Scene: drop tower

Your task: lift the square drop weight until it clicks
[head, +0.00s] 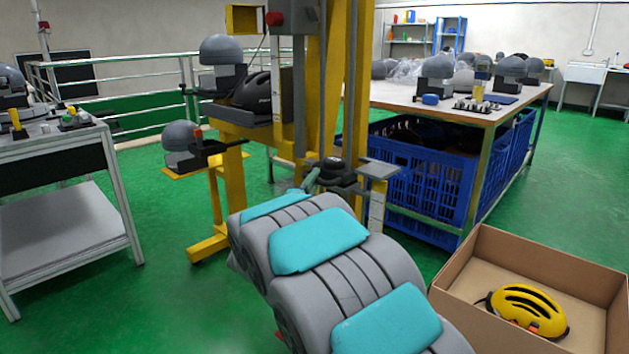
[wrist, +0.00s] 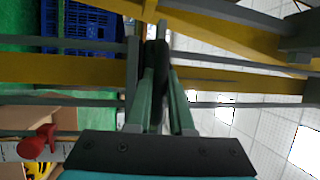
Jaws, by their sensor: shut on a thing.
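A yellow drop tower (head: 325,75) stands in the middle of the head view, with grey upright rails. A dark block (head: 340,180) sits low on its rails and appears to be the drop weight; my arm partly covers it and its full shape is hard to make out. My gripper (head: 313,180) reaches it from the front. In the wrist view my gripper (wrist: 157,80) has its two green fingers closed on a dark, rounded part (wrist: 155,60), apparently the weight's handle. The view is turned sideways there. The click catch cannot be made out.
A grey plate (head: 380,170) stands right of the block. An open cardboard box (head: 480,255) with a yellow helmet (head: 525,308) is at front right.

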